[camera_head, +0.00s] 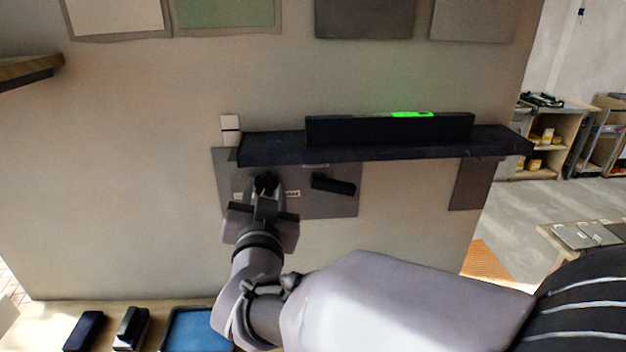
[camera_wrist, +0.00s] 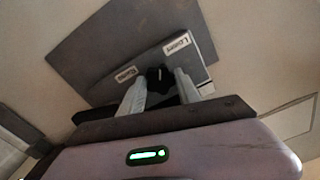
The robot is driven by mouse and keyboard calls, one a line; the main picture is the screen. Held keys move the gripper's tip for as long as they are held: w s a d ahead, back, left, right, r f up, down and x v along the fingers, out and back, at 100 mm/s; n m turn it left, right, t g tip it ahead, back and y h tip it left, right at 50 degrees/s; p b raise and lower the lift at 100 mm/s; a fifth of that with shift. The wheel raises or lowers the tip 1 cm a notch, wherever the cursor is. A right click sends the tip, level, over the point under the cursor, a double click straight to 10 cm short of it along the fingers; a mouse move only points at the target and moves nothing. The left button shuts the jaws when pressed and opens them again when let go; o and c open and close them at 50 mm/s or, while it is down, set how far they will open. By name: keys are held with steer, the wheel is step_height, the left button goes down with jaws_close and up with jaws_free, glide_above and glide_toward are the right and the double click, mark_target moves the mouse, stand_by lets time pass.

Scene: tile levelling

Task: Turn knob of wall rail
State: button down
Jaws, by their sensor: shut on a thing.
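The wall rail (camera_head: 390,150) is a dark shelf-like bar across the wall. A long black level (camera_head: 340,130) with a lit green window (camera_head: 411,114) stands on it. Below the rail's left part is a grey plate (camera_head: 345,207) with white labels, which also shows in the wrist view (camera_wrist: 110,35). A small black knob (camera_head: 266,181) sits on the plate; it also shows in the wrist view (camera_wrist: 158,74). My gripper (camera_head: 267,190) is at the plate with its fingers on either side of the knob, shut on it. The fingers hide part of the knob.
A black handle-like bar (camera_head: 333,185) sticks out from the plate right of my gripper. A bench below holds dark blocks (camera_head: 131,328) and a blue tray (camera_head: 195,330). Square panels (camera_head: 365,18) hang above the rail. Bare wall lies left of the plate.

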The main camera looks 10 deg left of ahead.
steer(key=m+b, duration=0.1)
steer(key=b, duration=0.1)
steer(key=m+b, duration=0.2)
steer(key=shift+f, duration=0.25)
steer(key=m+b, duration=0.1)
steer(key=b, duration=0.1)
steer(key=shift+r+m+b, duration=0.2)
steer(key=shift+m+b, duration=0.1)
steer(key=shift+m, duration=0.4)
steer(key=c, duration=0.9)
jaws_free()
steer(key=shift+o, duration=0.2)
steer(key=p+v, duration=0.1)
steer(key=v, duration=1.6)
steer(key=shift+s+p, duration=0.25)
steer(key=shift+p, duration=0.1)
